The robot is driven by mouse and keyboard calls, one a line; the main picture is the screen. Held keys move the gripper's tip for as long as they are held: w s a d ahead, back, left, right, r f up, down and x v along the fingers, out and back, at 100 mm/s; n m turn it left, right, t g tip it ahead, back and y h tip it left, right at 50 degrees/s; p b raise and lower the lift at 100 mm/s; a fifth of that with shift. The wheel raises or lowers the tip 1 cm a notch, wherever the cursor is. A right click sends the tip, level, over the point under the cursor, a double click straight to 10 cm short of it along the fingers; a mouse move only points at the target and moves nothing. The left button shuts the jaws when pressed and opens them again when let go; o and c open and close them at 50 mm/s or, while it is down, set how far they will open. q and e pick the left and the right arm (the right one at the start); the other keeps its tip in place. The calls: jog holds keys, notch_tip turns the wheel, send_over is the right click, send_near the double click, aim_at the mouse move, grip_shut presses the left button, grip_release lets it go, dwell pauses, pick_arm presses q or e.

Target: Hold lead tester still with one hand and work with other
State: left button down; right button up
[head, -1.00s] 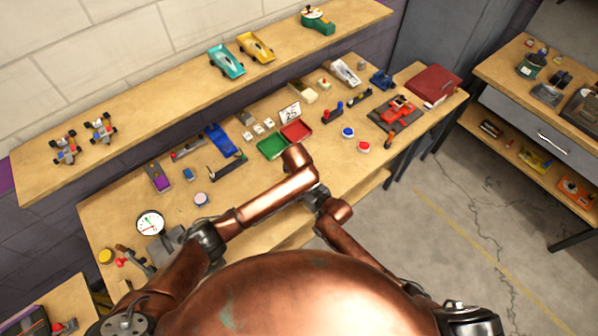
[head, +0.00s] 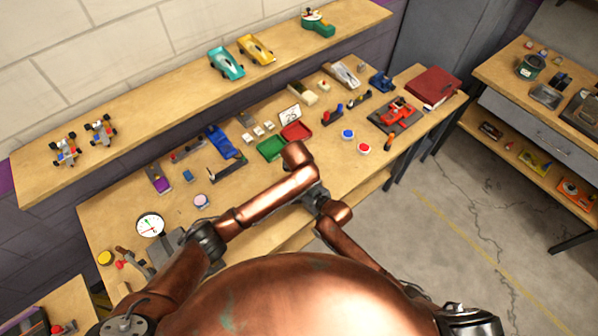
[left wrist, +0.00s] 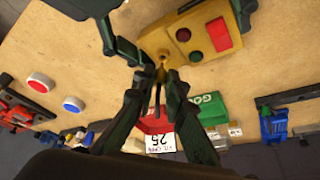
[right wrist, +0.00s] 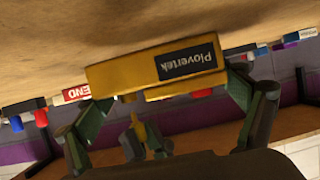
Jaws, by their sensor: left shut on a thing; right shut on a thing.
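The lead tester is a yellow box (left wrist: 190,38) with a red panel and a red and a green round spot. In the right wrist view its side (right wrist: 120,78) carries a dark "Plovertek" label. My right gripper (right wrist: 165,84) is shut on the tester, one finger at each end. My left gripper (left wrist: 160,88) is shut on a small yellow piece (left wrist: 161,72) at the tester's edge; this piece also shows in the right wrist view (right wrist: 138,128). I cannot tell whether it is joined to the tester. In the head view my copper arms hide the tester and both grippers.
On the bench (head: 120,215) stand a green tray (head: 271,148), a red tray (head: 296,131), a "25" card (head: 290,114), a round dial (head: 150,225), and blue (head: 348,134) and red (head: 363,148) buttons. Toy cars sit on the shelf (head: 160,100) behind.

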pick_arm(q)
jog(key=shift+r, duration=0.65)
jog(key=shift+r, duration=0.3)
pick_arm(e)
jog(key=o, duration=0.9)
jog(key=v, duration=1.2)
jog(key=shift+d, duration=0.1)
